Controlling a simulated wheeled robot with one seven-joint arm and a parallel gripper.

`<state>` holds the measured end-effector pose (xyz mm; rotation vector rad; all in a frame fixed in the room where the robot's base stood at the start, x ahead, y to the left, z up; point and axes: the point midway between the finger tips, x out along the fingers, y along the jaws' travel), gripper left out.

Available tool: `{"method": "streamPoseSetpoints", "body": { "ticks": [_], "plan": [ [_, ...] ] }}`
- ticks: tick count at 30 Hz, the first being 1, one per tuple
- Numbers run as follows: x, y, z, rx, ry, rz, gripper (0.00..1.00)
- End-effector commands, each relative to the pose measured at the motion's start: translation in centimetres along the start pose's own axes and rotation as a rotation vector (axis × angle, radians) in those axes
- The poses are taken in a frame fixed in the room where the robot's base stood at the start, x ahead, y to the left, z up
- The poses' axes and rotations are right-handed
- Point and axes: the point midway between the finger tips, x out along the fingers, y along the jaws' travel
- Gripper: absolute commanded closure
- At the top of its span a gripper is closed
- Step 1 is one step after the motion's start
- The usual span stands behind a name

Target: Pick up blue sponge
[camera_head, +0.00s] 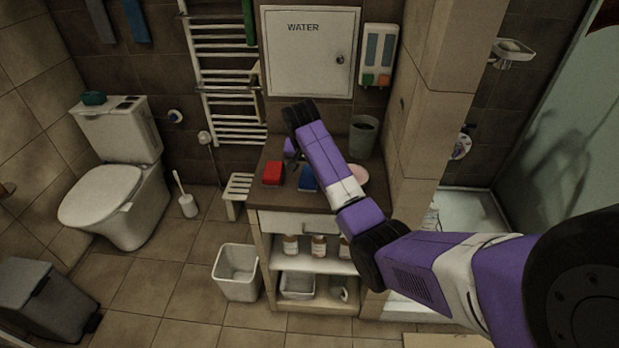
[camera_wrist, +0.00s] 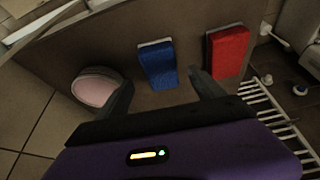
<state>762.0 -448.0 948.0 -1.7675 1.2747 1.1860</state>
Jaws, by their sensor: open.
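The blue sponge (camera_head: 308,178) lies on the brown countertop (camera_head: 262,195), partly covered by my arm in the head view. In the wrist view the blue sponge (camera_wrist: 158,66) shows whole, with a pale edge at its far end. My gripper (camera_wrist: 160,82) is open, with its two dark fingers apart and nothing between them. The fingertips appear on either side of the sponge's near end in the picture, with the sponge beyond them. I cannot tell the height of the gripper above the counter. In the head view my gripper is mostly hidden behind my arm.
A red sponge (camera_head: 272,173) lies left of the blue one in the head view. A pink round dish (camera_head: 358,174) and a grey cup (camera_head: 362,136) stand on the counter's right. A wall cabinet (camera_head: 311,60) and towel rail (camera_head: 215,70) are behind. A white bin (camera_head: 236,272) stands below.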

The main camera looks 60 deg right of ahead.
Motion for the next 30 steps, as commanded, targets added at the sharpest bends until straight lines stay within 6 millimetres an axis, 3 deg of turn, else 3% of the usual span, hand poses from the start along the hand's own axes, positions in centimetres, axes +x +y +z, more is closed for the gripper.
{"method": "streamPoseSetpoints", "body": {
  "ticks": [14, 23, 25, 30],
  "plan": [
    [5.3, 0.0, -0.1, -0.001, 0.001, -0.001, 0.22],
    [5.9, -0.1, -0.1, 0.000, 0.002, -0.003, 0.22],
    [5.9, -0.1, -0.1, 0.000, 0.002, -0.003, 0.30],
    [5.9, -0.1, -0.1, 0.000, 0.002, -0.003, 0.63]
  ]
}}
